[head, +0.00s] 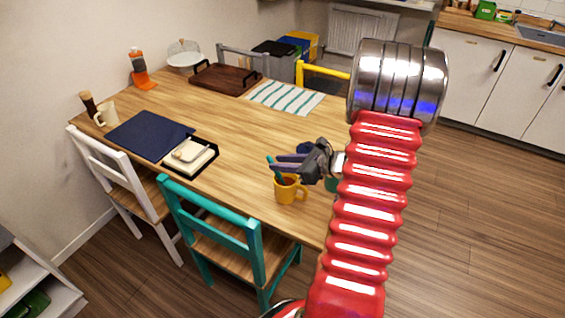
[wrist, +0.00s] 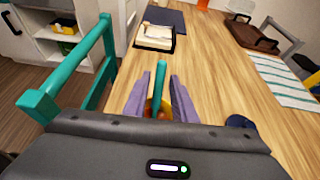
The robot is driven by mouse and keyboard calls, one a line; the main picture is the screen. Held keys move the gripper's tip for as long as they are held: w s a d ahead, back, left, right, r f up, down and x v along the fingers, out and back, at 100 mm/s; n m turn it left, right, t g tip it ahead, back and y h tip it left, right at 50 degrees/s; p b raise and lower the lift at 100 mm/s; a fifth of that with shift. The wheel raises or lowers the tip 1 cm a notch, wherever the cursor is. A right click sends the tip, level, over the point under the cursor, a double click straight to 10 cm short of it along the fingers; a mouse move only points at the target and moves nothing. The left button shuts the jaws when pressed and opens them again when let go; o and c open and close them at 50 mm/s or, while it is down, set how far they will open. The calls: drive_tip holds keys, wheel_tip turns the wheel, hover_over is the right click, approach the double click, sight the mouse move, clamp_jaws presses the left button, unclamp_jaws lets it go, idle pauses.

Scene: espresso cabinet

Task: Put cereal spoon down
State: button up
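A yellow mug (head: 290,191) stands near the table's front edge in the head view. A teal handle, which looks like the cereal spoon (head: 274,170), sticks up out of it; its lower end is hidden in the mug. My gripper (head: 277,164) is at the mug's top, its purple fingers beside the handle. In the wrist view the spoon handle (wrist: 160,75) stands between the two fingers of my gripper (wrist: 160,80), with a gap on each side. The fingers are apart. Part of the mug shows low between them.
The wooden table (head: 240,125) has bare room behind the mug. A black tray (head: 204,164), navy mat (head: 150,135), striped cloth (head: 285,97) and brown tray (head: 225,78) lie farther off. A teal chair (head: 225,235) stands at the front. A dark blue object (wrist: 238,122) is right of the fingers.

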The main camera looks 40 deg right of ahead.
drive_tip(key=shift+o, duration=1.2)
hover_over(307, 190)
idle(1.0)
